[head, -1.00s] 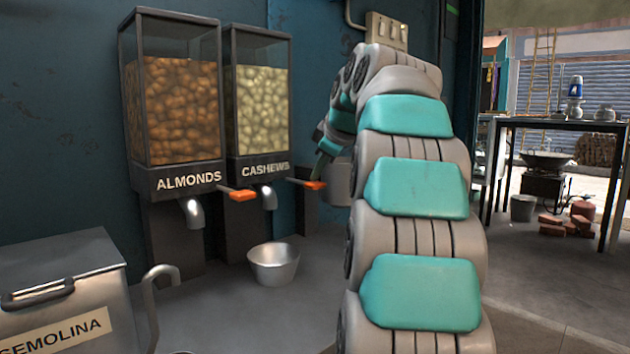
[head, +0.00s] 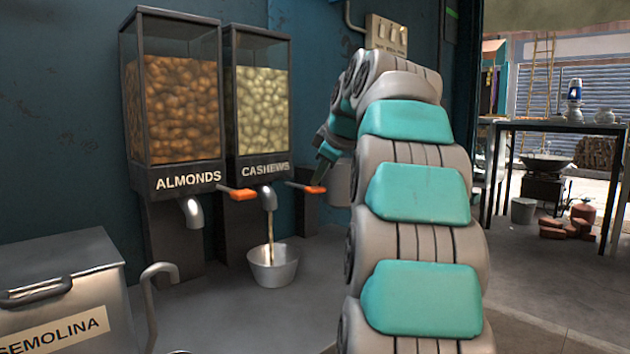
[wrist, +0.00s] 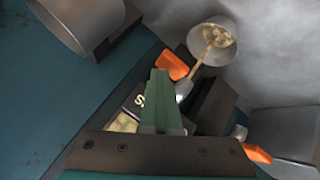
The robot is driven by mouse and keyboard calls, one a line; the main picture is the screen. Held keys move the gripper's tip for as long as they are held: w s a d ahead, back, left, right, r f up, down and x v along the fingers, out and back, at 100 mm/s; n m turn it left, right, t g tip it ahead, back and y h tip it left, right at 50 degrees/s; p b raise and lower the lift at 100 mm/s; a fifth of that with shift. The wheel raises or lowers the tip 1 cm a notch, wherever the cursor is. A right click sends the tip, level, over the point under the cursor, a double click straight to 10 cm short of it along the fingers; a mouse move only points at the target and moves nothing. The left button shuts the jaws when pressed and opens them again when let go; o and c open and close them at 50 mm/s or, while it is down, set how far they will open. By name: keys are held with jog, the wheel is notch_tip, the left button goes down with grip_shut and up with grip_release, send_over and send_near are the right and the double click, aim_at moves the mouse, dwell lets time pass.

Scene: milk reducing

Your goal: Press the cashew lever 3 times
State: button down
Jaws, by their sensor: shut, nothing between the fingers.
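The cashew dispenser (head: 258,110) stands against the wall, filled with pale nuts. Its orange-tipped cashew lever (head: 308,188) sticks out at the right; the orange tip also shows in the wrist view (wrist: 172,64). My gripper (head: 319,178) is shut and empty, its green fingertips (wrist: 160,76) just above the lever tip and seemingly touching it. A pale stream falls from the cashew spout (head: 268,197) into the metal bowl (head: 273,271). In the wrist view, nuts lie inside the bowl (wrist: 232,60).
The almond dispenser (head: 180,100) with its own orange lever (head: 240,194) stands just left. A semolina box (head: 60,295) and a hooked metal handle (head: 150,300) are at front left. A metal pot (head: 339,184) is behind my gripper.

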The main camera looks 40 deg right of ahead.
dwell(0.3)
jog(key=shift+r+p, duration=1.05)
jog(key=shift+r, duration=0.6)
notch_tip(320, 180, up, 5)
jog(key=p, duration=0.3)
jog(key=shift+p, duration=0.4)
dwell(1.6)
